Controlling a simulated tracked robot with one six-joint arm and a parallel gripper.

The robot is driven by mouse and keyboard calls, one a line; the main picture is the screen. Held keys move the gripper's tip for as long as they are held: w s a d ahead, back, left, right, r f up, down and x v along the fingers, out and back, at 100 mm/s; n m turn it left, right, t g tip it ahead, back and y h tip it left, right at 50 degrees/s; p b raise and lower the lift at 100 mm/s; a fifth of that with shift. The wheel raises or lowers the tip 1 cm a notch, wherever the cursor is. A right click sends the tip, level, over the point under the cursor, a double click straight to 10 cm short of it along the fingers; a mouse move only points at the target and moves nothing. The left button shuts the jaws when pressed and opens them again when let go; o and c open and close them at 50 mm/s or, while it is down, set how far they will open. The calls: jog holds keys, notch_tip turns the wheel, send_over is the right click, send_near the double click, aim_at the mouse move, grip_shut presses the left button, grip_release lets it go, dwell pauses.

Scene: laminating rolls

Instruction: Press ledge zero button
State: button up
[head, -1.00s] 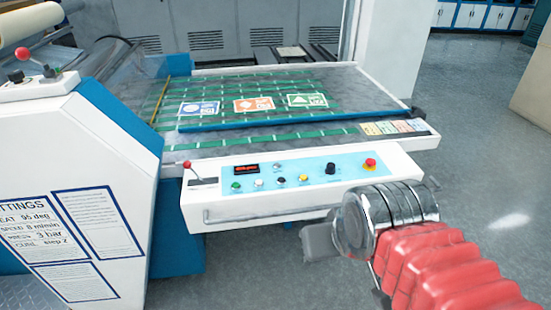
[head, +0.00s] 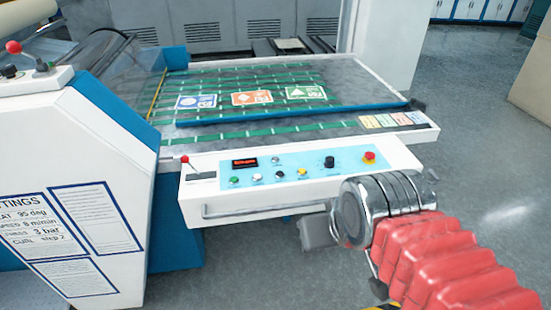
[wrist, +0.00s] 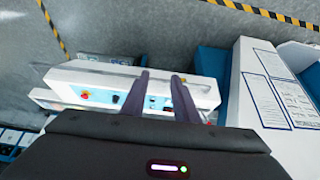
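A white ledge (head: 225,203) with a light blue control panel (head: 330,172) runs along the front of the laminating table. The panel carries a lit red display (head: 245,163), a green button (head: 234,180), a yellow button (head: 302,172), several small pale or dark buttons, a black knob (head: 329,162) and a red stop button (head: 369,156). I cannot read which is the zero button. My gripper (wrist: 160,76) is open and empty, its two dark fingers apart. In the head view its grey end (head: 318,231) is in front of and below the ledge, apart from the panel.
The white machine side (head: 70,180) blocks the left. Printed cards (head: 252,98) lie on the table. Open grey floor (head: 480,170) lies to the right.

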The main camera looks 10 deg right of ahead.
grip_shut()
dwell(1.4)
